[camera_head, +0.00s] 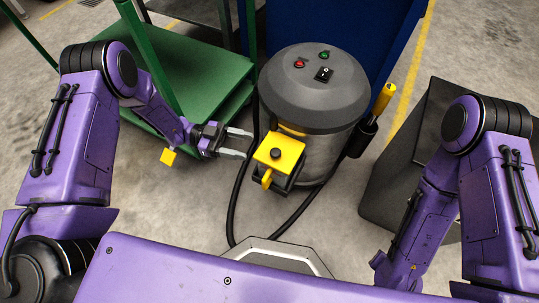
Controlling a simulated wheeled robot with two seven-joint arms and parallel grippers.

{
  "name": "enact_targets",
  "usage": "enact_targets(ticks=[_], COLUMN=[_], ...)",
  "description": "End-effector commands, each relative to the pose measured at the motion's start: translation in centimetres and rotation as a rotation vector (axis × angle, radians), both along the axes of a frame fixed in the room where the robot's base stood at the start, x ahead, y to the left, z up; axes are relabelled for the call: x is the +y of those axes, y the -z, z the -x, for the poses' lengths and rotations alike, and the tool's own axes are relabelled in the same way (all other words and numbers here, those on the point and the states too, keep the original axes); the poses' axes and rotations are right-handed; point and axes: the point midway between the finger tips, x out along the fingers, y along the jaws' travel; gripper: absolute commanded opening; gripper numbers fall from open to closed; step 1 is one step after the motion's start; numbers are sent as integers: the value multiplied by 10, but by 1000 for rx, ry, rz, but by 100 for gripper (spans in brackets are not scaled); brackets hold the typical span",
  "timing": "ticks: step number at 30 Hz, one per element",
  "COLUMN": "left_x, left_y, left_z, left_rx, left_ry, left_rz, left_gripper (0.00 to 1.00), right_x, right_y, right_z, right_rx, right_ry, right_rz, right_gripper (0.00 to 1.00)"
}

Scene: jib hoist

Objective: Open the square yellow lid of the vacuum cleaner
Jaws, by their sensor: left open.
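The vacuum cleaner (318,85) is a round grey drum with a domed dark top carrying red and green buttons and a black switch. Its square yellow lid (280,153), with a dark round knob on it, sits on a black box at the drum's front and looks closed. A yellow tab hangs at the lid's front edge. My left gripper (241,143) is open and empty, just left of the lid, with its fingers pointing right toward the drum. It appears apart from the lid. My right arm (425,215) hangs at the right; its gripper is out of view.
A green cart (205,75) stands behind the left arm. A blue panel (290,22) stands behind the vacuum. A yellow-handled tool (383,98) sits in a black holder at the drum's right. A dark box (400,150) stands at the right. A black hose (236,205) loops over the floor.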

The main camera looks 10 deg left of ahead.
Motion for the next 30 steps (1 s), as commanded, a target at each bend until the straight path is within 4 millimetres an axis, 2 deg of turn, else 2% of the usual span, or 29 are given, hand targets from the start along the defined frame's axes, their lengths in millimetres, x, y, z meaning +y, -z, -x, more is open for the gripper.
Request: enact_targets(ticks=[3, 9, 15, 21, 22, 27, 30], left_x=[-29, -69, -85, -86, -86, -85, -85], left_y=[0, 1, 0, 0, 0, 0, 0], left_z=[2, 4, 5, 5, 5, 5, 5], left_rx=[1, 1, 1, 2, 2, 2, 2], left_ry=[5, 2, 0, -1, -1, -1, -1], left_rz=[0, -1, -2, -1, -1, -1, -1], left_gripper=[58, 58, 58, 58, 55, 0, 0], right_x=[0, 0, 0, 0, 0, 0, 0], right_y=[4, 9, 10, 10, 10, 10, 10], right_z=[0, 0, 0, 0, 0, 0, 0], right_rx=[0, 0, 0, 0, 0, 0, 0], right_ry=[0, 0, 0, 0, 0, 0, 0], right_rz=[0, 0, 0, 0, 0, 0, 0], right_gripper=[43, 43, 43, 43, 43, 43, 43])
